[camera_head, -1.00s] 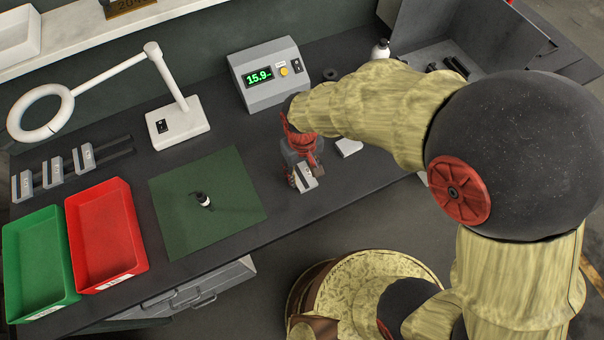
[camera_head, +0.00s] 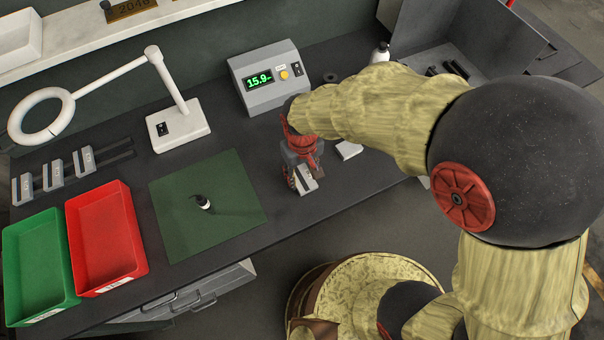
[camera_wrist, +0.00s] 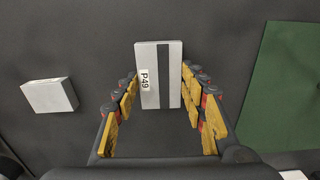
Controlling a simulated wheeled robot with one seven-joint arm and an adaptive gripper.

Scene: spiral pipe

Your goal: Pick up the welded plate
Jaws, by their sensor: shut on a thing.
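The welded plate (camera_head: 306,180) is a light grey block with a dark stripe along it and a label. In the wrist view the plate (camera_wrist: 148,60) shows the label P49 and sits between the yellow-padded fingers. My gripper (camera_head: 303,172) is shut on it near the middle of the dark bench; it also shows in the wrist view (camera_wrist: 160,84). I cannot tell whether the plate touches the bench top. The fingers hide part of its sides.
A small pale block (camera_head: 348,149) lies right of my gripper, also in the wrist view (camera_wrist: 50,95). A green mat (camera_head: 225,225) with a small bottle (camera_head: 203,202) is left. Red (camera_head: 130,215) and green (camera_head: 70,250) bins, a lamp (camera_head: 180,128) and a display box (camera_head: 268,90) stand around.

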